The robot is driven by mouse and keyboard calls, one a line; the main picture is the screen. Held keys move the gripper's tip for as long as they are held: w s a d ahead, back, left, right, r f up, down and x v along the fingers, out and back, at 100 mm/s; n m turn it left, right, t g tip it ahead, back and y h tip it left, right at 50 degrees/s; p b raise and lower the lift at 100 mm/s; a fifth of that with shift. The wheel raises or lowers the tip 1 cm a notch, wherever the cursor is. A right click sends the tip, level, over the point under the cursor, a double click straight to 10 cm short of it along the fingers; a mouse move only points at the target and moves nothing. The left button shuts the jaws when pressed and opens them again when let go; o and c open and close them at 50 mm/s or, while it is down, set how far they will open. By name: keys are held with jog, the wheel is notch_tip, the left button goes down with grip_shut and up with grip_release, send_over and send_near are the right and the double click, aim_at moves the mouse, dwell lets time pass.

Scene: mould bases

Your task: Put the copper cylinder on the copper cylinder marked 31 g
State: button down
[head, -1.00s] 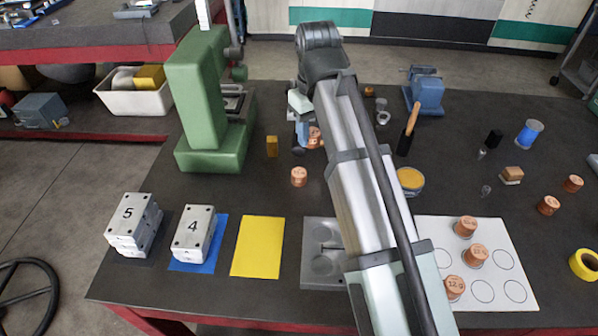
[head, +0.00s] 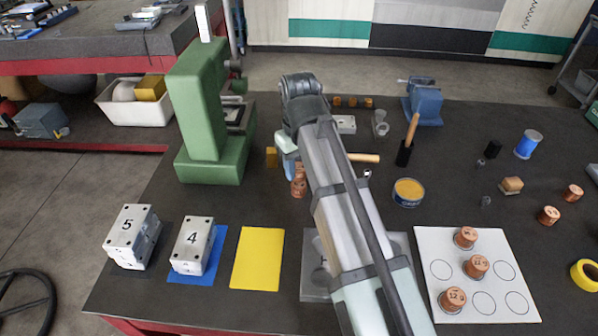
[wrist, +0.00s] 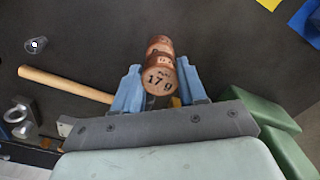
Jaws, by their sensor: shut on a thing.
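My gripper (wrist: 159,90) is shut on a copper cylinder (wrist: 161,80) marked 17 g, held between its two blue fingers. Another copper cylinder (wrist: 158,45) shows right behind it in the wrist view, partly hidden; its full marking is not readable. In the head view the gripper (head: 295,168) is left of my forearm, with the held cylinder (head: 299,172) directly above the standing copper cylinder (head: 298,188). The two look in line and very close; I cannot tell whether they touch.
A wooden handle (wrist: 65,84) lies near the gripper. A white card (head: 430,245) with several copper cylinders is at the right front. A yellow sheet (head: 257,258) lies in front.

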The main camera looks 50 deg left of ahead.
aim_at(299, 168)
jog(key=shift+f, duration=1.1)
jog(key=shift+f, duration=0.15)
jog(key=c, duration=0.6)
grip_release()
jog(key=shift+r, duration=3.95)
